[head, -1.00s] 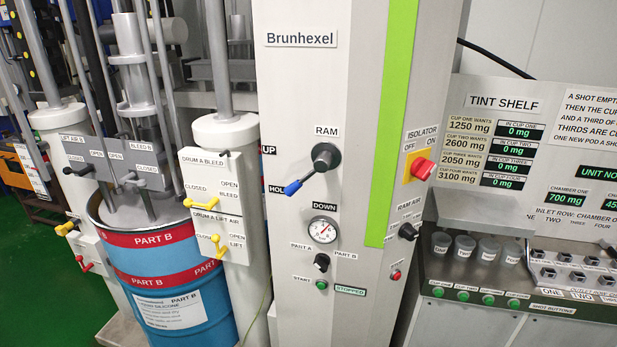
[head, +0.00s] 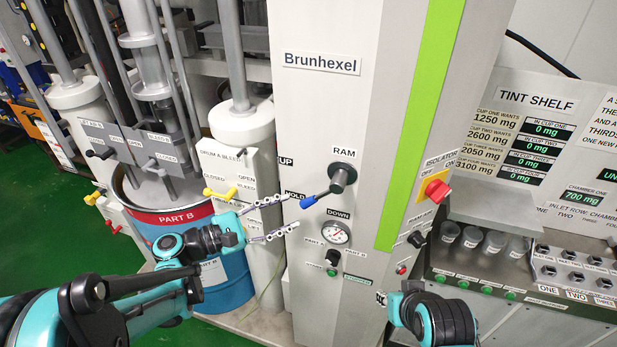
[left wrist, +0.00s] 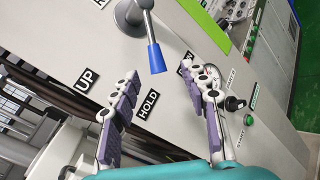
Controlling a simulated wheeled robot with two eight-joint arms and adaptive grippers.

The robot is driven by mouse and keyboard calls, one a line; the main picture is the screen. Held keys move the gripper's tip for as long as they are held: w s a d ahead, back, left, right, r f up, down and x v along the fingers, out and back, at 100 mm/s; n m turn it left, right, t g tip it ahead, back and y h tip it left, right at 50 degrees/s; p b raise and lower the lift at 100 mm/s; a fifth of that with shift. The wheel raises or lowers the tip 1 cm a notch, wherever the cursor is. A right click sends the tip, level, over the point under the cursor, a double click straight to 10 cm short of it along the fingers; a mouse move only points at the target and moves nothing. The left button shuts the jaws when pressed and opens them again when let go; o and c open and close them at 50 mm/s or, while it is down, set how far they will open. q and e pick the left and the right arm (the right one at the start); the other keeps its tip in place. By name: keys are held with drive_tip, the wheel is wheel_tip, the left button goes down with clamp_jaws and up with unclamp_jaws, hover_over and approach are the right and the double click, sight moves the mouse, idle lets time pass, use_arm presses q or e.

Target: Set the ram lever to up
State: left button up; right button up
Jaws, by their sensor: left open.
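The ram lever (head: 325,193) is a grey hub with a short arm and a blue tip, on the grey Brunhexel column under the RAM label. Its blue tip points left and down, towards the HOLD label (head: 294,195). The UP label (head: 286,161) is above that and the DOWN label (head: 339,214) below the hub. My left gripper (head: 291,213) is open and empty, just left of the blue tip. In the left wrist view, the blue tip (left wrist: 156,57) appears between the spread fingertips (left wrist: 160,68); I cannot tell whether they touch it.
A pressure gauge (head: 336,232) and a black selector knob (head: 332,256) sit below the lever. A red isolator knob (head: 437,190) is on the column's right side. Part of my right arm shows bottom right.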

sight(304, 203)
use_arm(q)
drive_tip(key=shift+w+r, duration=0.15)
drive_tip(key=shift+r, duration=0.2)
drive_tip(key=shift+d, duration=0.4)
drive_tip(key=x, duration=0.6)
drive_tip(key=shift+w+d+r, duration=0.1)
drive_tip(key=shift+w+d, duration=0.1)
drive_tip(key=shift+d, duration=0.15)
clamp_jaws()
